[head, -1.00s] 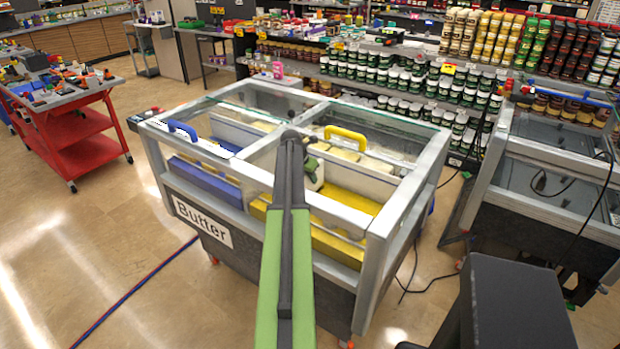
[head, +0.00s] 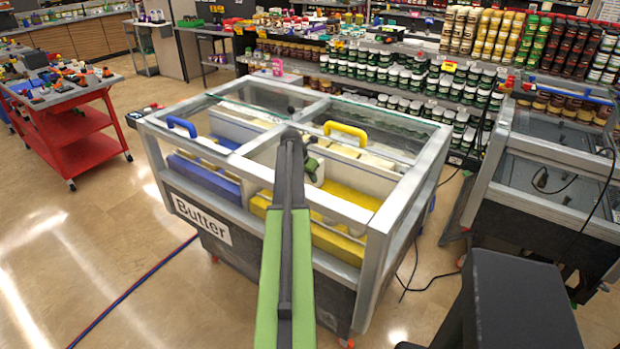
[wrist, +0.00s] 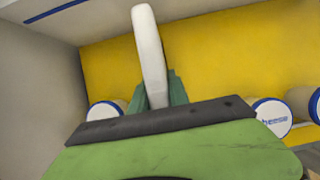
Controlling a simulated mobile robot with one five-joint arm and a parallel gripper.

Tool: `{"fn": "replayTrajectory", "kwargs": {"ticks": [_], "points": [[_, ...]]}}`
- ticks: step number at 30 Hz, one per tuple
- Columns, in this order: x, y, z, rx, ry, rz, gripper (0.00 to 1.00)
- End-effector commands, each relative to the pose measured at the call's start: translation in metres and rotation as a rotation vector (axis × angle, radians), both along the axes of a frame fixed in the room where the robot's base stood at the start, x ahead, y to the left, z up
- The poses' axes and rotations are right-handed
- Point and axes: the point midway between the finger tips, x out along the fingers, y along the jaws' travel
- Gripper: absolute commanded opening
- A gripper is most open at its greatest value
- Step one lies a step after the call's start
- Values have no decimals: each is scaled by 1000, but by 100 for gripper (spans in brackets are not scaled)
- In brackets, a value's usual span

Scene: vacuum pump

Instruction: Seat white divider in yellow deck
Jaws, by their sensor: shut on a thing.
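My gripper (wrist: 154,98) is shut on a white, narrow, upright piece (wrist: 150,50) in the wrist view. It looks like the white divider seen nearly edge-on, leaning slightly. Its lower end is hidden behind the gripper. The yellow deck (wrist: 225,60) fills the background beyond it. In the head view my arm reaches into the right half of the Butter cabinet, where the yellow deck (head: 352,197) lies. My gripper (head: 314,172) is small there, and whether the divider touches the deck cannot be told.
White tubs with blue rims (wrist: 272,117) lie on both sides of my gripper. The cabinet (head: 408,200) has a grey frame, glass, a blue handle (head: 181,126) and a yellow handle (head: 345,130). A blue deck (head: 205,172) is on the left. A red cart (head: 85,122) stands left.

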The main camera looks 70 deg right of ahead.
Motion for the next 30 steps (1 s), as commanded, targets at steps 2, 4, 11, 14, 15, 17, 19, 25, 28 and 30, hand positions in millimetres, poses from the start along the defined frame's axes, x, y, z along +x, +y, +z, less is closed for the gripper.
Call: {"fn": "replayTrajectory", "kwargs": {"ticks": [2,4,11,14,15,17,19,25,28,30], "points": [[0,0,-3,0,0,0,0],[0,0,-5,0,0,0,0],[0,0,-11,0,0,0,0],[0,0,-13,0,0,0,0],[0,0,-14,0,0,0,0],[0,0,-16,0,0,0,0],[0,0,-18,0,0,0,0],[0,0,-22,0,0,0,0],[0,0,-25,0,0,0,0],[0,0,-23,0,0,0,31]]}}
